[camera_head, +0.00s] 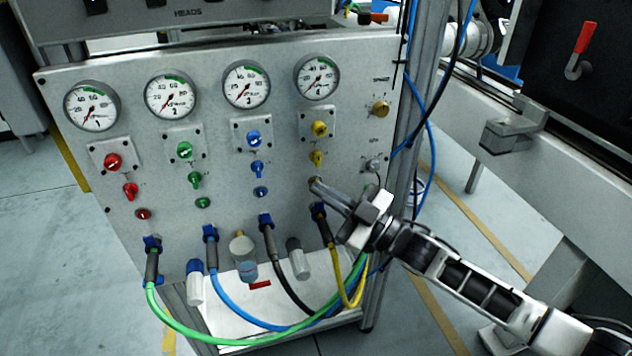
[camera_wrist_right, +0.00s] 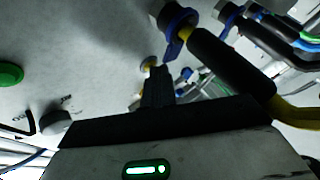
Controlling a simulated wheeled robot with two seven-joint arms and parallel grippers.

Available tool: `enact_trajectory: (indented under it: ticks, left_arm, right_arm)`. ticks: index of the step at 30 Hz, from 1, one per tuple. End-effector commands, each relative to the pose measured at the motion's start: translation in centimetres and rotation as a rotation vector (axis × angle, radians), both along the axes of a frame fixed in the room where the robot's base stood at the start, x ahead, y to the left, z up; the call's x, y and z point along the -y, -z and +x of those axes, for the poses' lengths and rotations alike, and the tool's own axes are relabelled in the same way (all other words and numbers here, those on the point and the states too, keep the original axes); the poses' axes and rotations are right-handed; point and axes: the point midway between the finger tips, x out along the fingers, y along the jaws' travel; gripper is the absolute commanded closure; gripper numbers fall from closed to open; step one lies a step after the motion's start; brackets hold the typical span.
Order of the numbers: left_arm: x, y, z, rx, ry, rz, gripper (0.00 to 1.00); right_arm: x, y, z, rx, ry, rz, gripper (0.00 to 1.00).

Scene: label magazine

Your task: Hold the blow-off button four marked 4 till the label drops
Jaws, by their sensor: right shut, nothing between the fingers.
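My right gripper (camera_head: 318,186) is shut and empty, its fingertips against or just in front of the panel, below the yellow lever (camera_head: 317,158). In the head view the fingertips cover the spot where the fourth column's lowest button sits. No label is visible. My left gripper is out of view.
The panel (camera_head: 225,225) carries several gauges, knobs and levers. The red (camera_head: 143,213), green (camera_head: 203,202) and blue (camera_head: 260,191) low buttons sit left of my gripper. A yellow hose (camera_head: 353,290) hangs below it. A metal post (camera_head: 408,120) stands at the right.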

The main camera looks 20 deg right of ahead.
Motion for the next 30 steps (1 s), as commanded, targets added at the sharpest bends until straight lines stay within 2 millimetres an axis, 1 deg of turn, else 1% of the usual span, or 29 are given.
enact_trajectory:
  ticks: [11, 21, 30]
  left_arm:
    - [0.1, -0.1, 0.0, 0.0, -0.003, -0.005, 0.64]
    - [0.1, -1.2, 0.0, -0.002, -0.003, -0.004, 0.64]
    - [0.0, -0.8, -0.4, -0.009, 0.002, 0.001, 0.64]
  right_arm:
    - [0.1, 0.0, 0.0, -0.001, 0.002, -0.001, 1.0]
    - [0.1, -0.2, -1.4, -0.001, 0.001, 0.0, 1.0]
    - [0.1, 0.0, -1.6, 0.001, 0.0, -0.001, 1.0]
